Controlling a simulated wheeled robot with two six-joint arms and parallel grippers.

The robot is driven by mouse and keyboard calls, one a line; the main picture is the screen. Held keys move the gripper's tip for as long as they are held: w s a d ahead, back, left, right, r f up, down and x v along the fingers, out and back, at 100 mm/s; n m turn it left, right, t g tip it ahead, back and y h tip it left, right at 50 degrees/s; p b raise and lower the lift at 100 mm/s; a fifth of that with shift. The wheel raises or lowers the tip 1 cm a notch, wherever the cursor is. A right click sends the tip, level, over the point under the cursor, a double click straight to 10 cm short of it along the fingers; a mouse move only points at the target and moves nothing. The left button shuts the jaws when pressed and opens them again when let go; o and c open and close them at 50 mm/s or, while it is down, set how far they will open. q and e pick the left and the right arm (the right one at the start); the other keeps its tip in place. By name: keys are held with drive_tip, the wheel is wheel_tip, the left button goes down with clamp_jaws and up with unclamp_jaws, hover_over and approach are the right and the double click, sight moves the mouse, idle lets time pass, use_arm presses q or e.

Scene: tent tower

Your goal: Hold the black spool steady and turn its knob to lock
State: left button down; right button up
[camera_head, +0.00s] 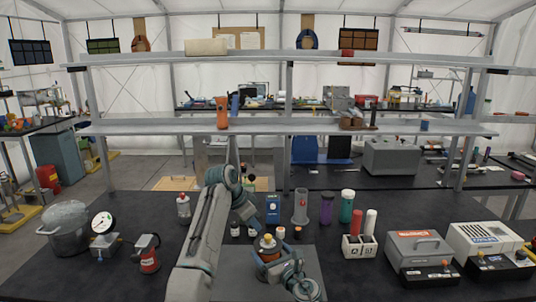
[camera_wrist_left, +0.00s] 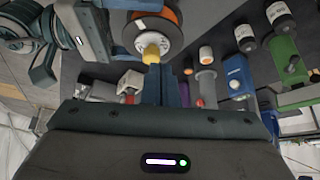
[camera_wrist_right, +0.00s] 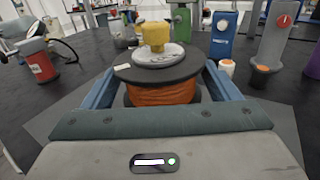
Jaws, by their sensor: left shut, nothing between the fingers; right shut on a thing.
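The black spool (camera_head: 268,253), wound with orange, stands upright on a grey mat (camera_head: 226,287) at the table's front middle. It has a white hub and a yellow knob (camera_wrist_right: 155,34) on top. My right gripper (camera_wrist_right: 160,84) is shut on the spool, one finger along each side. My left gripper (camera_wrist_left: 162,82) is shut and empty; its fingertips are close to the yellow knob (camera_wrist_left: 151,53) in the left wrist view. Whether they touch the knob I cannot tell. In the head view my left arm hides most of that gripper.
A red canister (camera_head: 147,257), a gauge (camera_head: 103,236) and a pot (camera_head: 66,230) are left. Grey machines (camera_head: 420,252) stand right.

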sight(268, 239)
use_arm(q)
wheel_tip(268, 239, up, 2)
drive_tip(key=shift+r, duration=0.1)
drive_tip(key=shift+s+d+f, duration=0.25)
drive_tip(key=shift+s+f, duration=0.05)
drive_tip(key=shift+f, duration=0.7)
drive_tip(key=shift+s+d+f, duration=0.2)
drive_tip(key=shift+s+f, duration=0.15)
drive_tip(key=shift+f, duration=0.7)
drive_tip(key=shift+s+d+f, duration=0.25)
drive_tip(key=shift+s+f, duration=0.05)
drive_tip(key=shift+f, duration=0.7)
drive_tip(key=shift+w+d, duration=0.15)
drive_tip(key=shift+w, duration=0.1)
